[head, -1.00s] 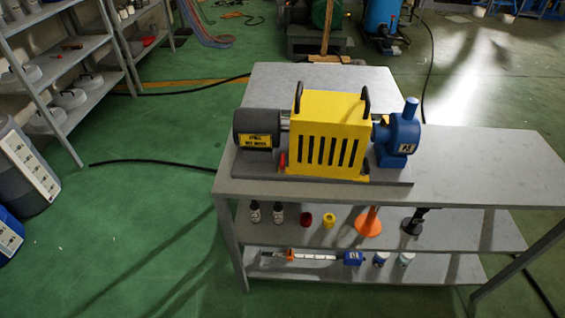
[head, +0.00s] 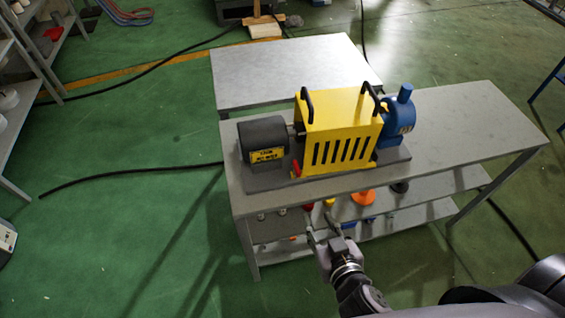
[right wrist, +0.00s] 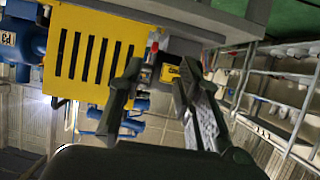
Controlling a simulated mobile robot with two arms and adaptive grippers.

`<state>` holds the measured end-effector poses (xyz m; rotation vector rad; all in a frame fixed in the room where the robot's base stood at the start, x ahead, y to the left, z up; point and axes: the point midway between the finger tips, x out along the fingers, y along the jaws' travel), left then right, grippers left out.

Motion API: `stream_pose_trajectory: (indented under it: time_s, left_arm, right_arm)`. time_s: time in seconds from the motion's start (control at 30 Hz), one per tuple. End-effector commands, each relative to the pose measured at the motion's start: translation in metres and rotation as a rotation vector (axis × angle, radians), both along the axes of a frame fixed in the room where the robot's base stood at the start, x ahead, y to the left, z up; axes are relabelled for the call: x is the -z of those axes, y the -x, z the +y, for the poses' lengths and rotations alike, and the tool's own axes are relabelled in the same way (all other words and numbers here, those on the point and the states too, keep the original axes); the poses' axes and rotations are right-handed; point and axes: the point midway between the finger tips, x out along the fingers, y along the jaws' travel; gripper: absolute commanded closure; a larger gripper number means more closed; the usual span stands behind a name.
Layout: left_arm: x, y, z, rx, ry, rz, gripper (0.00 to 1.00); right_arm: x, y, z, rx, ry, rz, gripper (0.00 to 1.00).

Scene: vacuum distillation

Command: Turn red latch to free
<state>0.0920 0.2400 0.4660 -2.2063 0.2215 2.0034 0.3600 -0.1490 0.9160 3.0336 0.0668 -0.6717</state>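The red latch (head: 296,168) sits at the lower left corner of the slotted yellow guard (head: 340,125), beside the dark grey motor (head: 264,142). In the right wrist view the red latch (right wrist: 154,47) shows small, beyond the fingertips and between the guard and the motor. My right gripper (head: 320,226) is in front of the bench's front edge, below and to the right of the latch. Its fingers are apart and empty, and it does not touch the latch. The fingers also show in the right wrist view (right wrist: 162,72). My left gripper is out of view.
The blue pump (head: 397,122) stands right of the guard. Two black handles rise from the guard. The bench top (head: 465,125) is clear on the right. The lower shelf holds an orange funnel-like item (head: 363,198) and small bottles, partly hidden. A black hose (head: 130,178) lies on the floor.

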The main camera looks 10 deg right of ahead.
Motion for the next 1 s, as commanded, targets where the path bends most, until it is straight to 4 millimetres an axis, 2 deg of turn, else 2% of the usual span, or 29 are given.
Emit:
stream_pose_trajectory:
  time_s: [0.03, 0.1, 0.2, 0.37, 0.8, 1.0]
  left_arm:
    - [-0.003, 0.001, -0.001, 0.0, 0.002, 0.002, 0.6]
    - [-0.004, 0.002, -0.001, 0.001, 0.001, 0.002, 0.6]
    - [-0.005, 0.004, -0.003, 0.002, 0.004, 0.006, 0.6]
    - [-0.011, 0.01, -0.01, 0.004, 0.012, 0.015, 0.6]
    - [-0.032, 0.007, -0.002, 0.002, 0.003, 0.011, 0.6]
    - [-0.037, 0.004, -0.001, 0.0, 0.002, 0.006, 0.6]
  right_arm:
    - [-0.015, 0.0, -0.001, 0.006, -0.009, -0.019, 0.68]
    - [-0.025, -0.001, -0.001, 0.014, -0.016, -0.035, 0.68]
    - [-0.027, -0.006, -0.001, 0.016, -0.019, -0.043, 0.68]
    - [-0.021, -0.025, 0.0, 0.014, -0.018, -0.044, 0.68]
    - [0.014, -0.108, 0.002, 0.015, -0.017, -0.042, 0.68]
    - [0.029, -0.141, 0.003, 0.015, -0.018, -0.041, 0.68]
